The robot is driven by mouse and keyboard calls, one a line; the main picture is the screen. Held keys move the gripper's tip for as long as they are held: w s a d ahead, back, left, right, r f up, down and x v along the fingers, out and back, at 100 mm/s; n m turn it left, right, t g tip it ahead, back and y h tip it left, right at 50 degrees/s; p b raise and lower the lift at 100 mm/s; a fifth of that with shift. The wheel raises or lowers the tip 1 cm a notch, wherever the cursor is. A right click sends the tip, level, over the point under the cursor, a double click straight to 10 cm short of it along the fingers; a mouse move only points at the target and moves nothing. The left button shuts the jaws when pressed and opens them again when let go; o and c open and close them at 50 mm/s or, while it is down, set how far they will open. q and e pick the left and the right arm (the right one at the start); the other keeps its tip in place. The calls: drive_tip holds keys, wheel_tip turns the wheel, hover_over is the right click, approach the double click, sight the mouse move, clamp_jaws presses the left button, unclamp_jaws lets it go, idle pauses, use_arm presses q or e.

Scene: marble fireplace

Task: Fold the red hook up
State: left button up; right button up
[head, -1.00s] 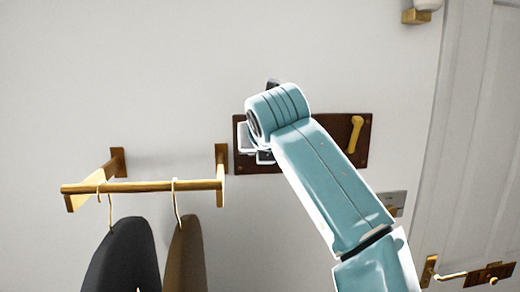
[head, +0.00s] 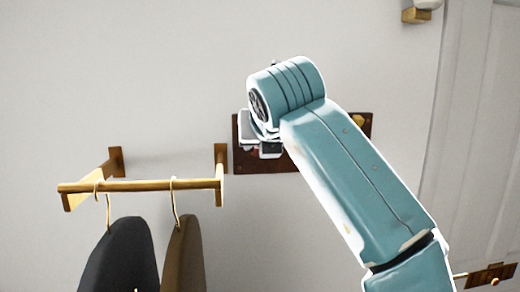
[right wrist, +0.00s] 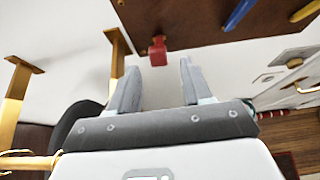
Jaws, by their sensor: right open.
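The red hook (right wrist: 157,50) is on the dark brown wall board (right wrist: 190,22) and shows in the right wrist view at the board's lower edge in the picture. My right gripper (right wrist: 160,68) is open, its two grey fingers pointing toward the board. The red hook lines up with the gap between the fingertips, slightly beyond them; I cannot tell the exact distance. In the head view my right arm covers much of the board (head: 243,166) and most of the gripper. My left gripper is not in view.
A blue hook (right wrist: 240,12) and a yellow hook (right wrist: 305,11) are on the same board. The yellow hook also shows partly in the head view (head: 358,120). A brass rail (head: 140,186) with hanging clothes juts out left of the board. A door (head: 490,130) stands at the right.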

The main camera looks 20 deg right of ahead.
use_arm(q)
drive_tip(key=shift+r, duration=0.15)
use_arm(e)
drive_tip(key=v, duration=1)
drive_tip(key=shift+s, duration=0.3)
